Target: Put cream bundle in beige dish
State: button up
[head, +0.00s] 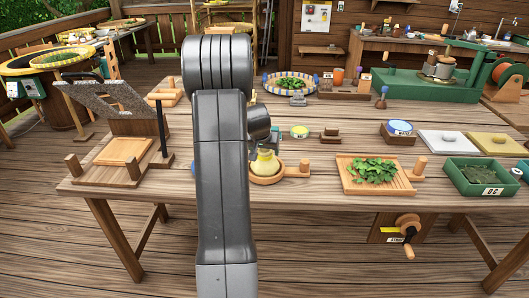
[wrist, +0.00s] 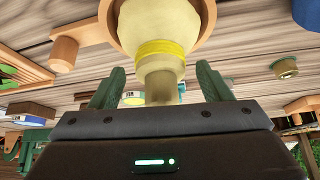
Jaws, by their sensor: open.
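The cream bundle (head: 265,164) is a rounded pouch with a yellow band around its neck. It sits in the round beige dish (head: 268,180) on the table, partly behind my arm. In the wrist view the bundle (wrist: 158,30) fills the top middle, with the dish's rim (wrist: 108,22) curving around it. My gripper (wrist: 161,70) is open, its two green fingers apart at either side of the bundle's narrow neck. Gaps show between the neck and both fingers. In the head view my arm hides most of the gripper.
A wooden tray (head: 349,180) of green leaves lies right of the dish, and a green bin (head: 456,178) stands farther right. A wooden press with a tilted slab (head: 118,106) stands at left. A striped round basket (head: 268,84) is behind. Bare tabletop shows before the dish.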

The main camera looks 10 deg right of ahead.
jog(key=v, duration=1)
jog(key=shift+b, duration=0.3)
jog(key=shift+s+a+r, duration=0.1)
jog(key=shift+s, duration=0.05)
jog(key=shift+c, duration=0.3)
dwell(0.4)
